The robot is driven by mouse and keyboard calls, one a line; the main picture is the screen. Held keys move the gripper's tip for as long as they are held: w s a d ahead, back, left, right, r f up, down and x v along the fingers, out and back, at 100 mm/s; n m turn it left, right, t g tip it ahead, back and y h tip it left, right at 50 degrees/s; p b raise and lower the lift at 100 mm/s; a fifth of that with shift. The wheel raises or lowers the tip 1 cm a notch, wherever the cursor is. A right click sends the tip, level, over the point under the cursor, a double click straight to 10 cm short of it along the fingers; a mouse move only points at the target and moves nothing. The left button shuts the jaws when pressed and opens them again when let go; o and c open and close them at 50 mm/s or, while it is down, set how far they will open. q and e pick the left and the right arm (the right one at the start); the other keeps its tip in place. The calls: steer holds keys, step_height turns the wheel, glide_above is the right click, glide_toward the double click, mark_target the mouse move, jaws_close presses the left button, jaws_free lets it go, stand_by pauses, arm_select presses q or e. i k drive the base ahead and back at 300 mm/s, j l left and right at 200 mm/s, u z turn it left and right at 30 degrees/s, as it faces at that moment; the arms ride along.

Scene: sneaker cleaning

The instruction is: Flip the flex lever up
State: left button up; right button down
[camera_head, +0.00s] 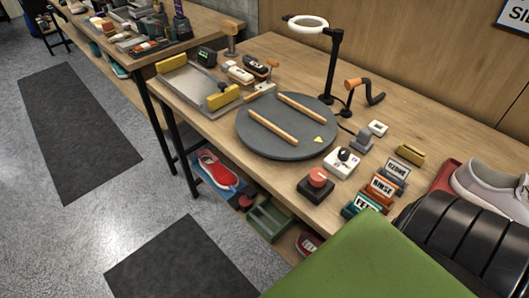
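Three small label plates stand in a slanted row at the right of the wooden workbench (440,128). The grey plate (397,168) reads OZONE and the orange plate (383,187) reads RINSE. The teal plate (362,204) is the nearest. Its lettering is too small and too partly covered to read surely, so I cannot tell whether it is the flex lever. Its lower part meets the edge of a large green surface in the foreground. Neither of my grippers is recognisable in this view.
A round dark turntable (285,147) with two wooden bars is mid-bench. A red-topped button box (316,185) and a white knob box (342,161) stand left of the plates. A ring lamp (305,24) and crank (363,92) are behind.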

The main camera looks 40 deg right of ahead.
mark_target(233, 190)
steer(key=j+z, duration=0.2)
steer(key=z, duration=0.25)
steer(key=k+j+z, duration=0.1)
steer(key=z, duration=0.3)
steer(key=k+j+z, duration=0.1)
steer(key=z, duration=0.35)
